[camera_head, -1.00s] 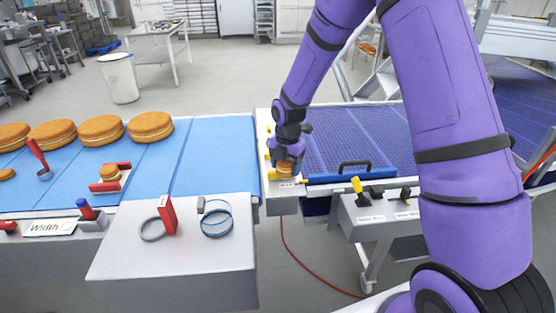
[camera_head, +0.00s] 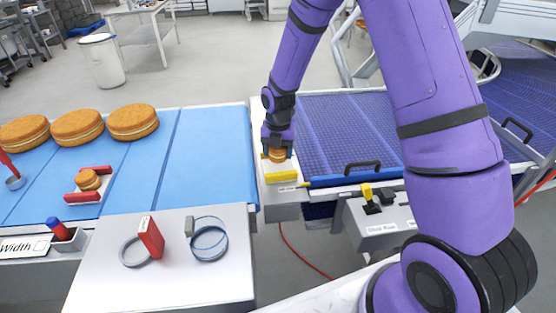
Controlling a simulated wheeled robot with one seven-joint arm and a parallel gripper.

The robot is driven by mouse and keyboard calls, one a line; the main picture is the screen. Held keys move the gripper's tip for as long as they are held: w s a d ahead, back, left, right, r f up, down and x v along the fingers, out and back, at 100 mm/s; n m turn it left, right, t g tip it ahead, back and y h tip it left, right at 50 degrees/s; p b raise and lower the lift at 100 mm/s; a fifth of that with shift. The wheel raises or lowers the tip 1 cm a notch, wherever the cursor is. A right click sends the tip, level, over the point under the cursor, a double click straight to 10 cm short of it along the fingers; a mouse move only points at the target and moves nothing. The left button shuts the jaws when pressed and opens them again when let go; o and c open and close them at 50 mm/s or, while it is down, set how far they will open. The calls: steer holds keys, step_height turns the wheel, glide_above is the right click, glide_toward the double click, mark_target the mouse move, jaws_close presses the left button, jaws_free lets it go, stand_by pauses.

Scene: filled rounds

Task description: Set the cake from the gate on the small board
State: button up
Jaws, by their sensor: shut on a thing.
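My gripper (camera_head: 278,148) is shut on a small round golden cake (camera_head: 277,155). It holds it low over the pale strip (camera_head: 262,125) between the blue belt and the purple mesh belt. Yellow pieces show beside the cake, and a yellow bar (camera_head: 283,176) lies just in front of it. Whether the cake touches the surface below is hidden. Another small cake (camera_head: 88,179) sits between two red bars (camera_head: 94,169) of a gate on the blue belt. I cannot make out a separate small board.
Large filled cakes (camera_head: 133,121) stand on the blue belt (camera_head: 212,150) at left. A grey table (camera_head: 185,275) in front bears a red block and rings. The purple mesh belt (camera_head: 345,125) has a black handle (camera_head: 362,166). The right part of the blue belt is clear.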

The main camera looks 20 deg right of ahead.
mark_target(278, 167)
steer(key=shift+f, duration=1.95)
steer(key=shift+f, duration=0.2)
steer(key=o, duration=0.7)
steer(key=shift+r, duration=0.1)
